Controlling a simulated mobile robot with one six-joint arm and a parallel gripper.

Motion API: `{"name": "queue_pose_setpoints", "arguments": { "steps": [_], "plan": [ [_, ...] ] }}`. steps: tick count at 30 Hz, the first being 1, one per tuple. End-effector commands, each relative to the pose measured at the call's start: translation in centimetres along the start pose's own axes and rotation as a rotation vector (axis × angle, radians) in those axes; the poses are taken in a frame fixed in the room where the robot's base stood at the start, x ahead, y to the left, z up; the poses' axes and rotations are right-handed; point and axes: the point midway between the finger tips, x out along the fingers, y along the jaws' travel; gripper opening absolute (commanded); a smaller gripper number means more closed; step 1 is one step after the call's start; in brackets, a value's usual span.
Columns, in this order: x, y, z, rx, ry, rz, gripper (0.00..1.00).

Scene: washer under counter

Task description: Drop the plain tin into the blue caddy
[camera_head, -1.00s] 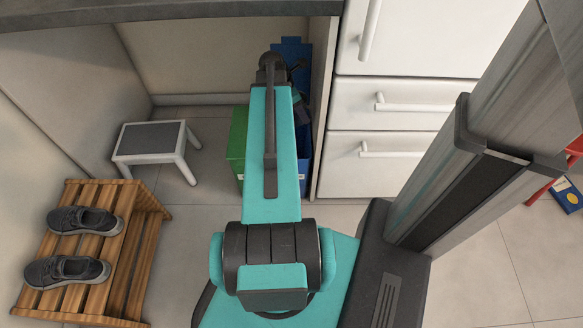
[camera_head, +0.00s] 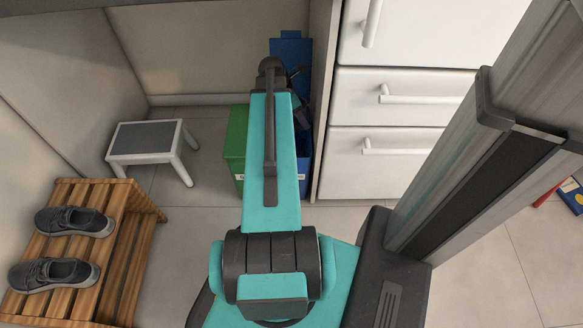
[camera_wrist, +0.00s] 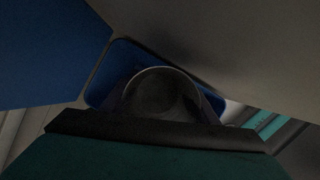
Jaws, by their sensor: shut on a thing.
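The blue caddy (camera_head: 304,170) stands under the counter in the head view, with its raised blue lid (camera_head: 291,52) behind it. My arm covers much of its opening. My gripper (camera_wrist: 162,112) is shut on the plain tin (camera_wrist: 160,90), whose round grey end shows in the dark wrist view. Blue surfaces of the caddy (camera_wrist: 112,72) lie behind and to the left of the tin there. In the head view my gripper (camera_head: 301,112) is mostly hidden behind my arm, close over the caddy. The exact height of the tin above the caddy cannot be told.
A green bin (camera_head: 236,143) stands directly left of the caddy. White drawers (camera_head: 385,160) and a cabinet side panel close in on its right. A grey step stool (camera_head: 146,140) and a wooden rack (camera_head: 85,240) with shoes stand at left. Some floor between is clear.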

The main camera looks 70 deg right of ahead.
Motion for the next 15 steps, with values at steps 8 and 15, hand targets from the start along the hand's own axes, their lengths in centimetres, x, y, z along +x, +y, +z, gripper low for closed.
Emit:
{"name": "queue_pose_setpoints", "arguments": {
  "steps": [8,15],
  "plan": [
    [-0.04,0.02,0.0,0.0,0.0,0.0,0.66],
    [-0.03,0.01,-0.01,0.0,0.0,0.0,0.76]
  ]
}}
